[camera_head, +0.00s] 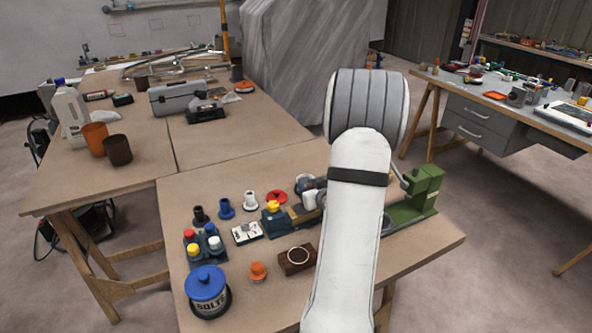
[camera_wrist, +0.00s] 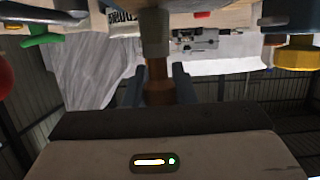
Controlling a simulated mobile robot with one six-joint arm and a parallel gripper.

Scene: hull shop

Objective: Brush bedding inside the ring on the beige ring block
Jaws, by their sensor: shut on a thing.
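My gripper (camera_wrist: 158,88) is shut on a brush-like tool (camera_wrist: 158,72), with a brown handle between the two dark fingers and a grey-olive part beyond it. In the head view my arm hides the gripper and the tool. A dark brown block (camera_head: 286,264) with a pale ring on top sits near the table front. A tan piece (camera_head: 298,214) shows beside my arm, partly hidden; I cannot tell whether it is the beige ring block. In the wrist view, a beige surface (camera_wrist: 236,17) lies beyond the tool; no ring can be made out on it.
A blue-lidded pot (camera_head: 208,294) stands at the table's front left. Paint pots in a dark holder (camera_head: 205,247), an orange cone-like part (camera_head: 258,271), a red ring (camera_head: 277,197) and a green machine part (camera_head: 424,190) crowd the table. Its front right corner is clear.

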